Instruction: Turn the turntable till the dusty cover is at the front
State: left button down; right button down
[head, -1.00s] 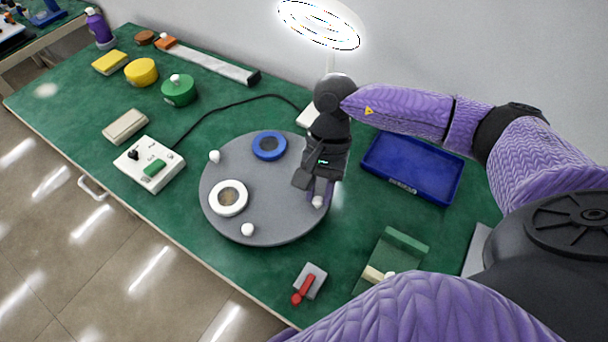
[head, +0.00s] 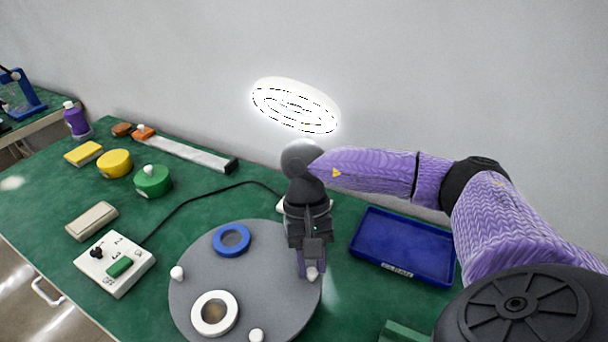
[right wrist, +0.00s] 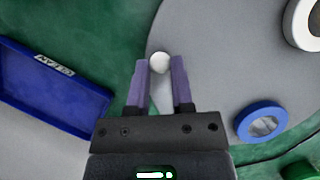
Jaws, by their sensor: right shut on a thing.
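The round grey turntable (head: 262,293) lies on the green bench, its near edge cut off by the head view. It carries a blue ring (head: 218,245) with a grey centre, at its back. A white ring (head: 196,318) with a brownish, dusty-looking centre is at its front left. White knobs stand near its rim, at the left (head: 177,273), the front (head: 257,335) and the right (head: 312,274). My right gripper (right wrist: 160,65) is shut on the right knob, which shows between its fingertips in the right wrist view. My left gripper is not in view.
A blue tray (head: 405,268) stands right of the turntable. A white control box (head: 100,262) with a green button is at the left, its black cable running behind the turntable. Yellow and green round parts (head: 153,181) stand at the back left.

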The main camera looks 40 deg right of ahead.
jog(key=shift+w+d, duration=0.1)
jog(key=shift+w, duration=0.05)
dwell(0.3)
jog(key=shift+c, duration=2.4)
grip_release()
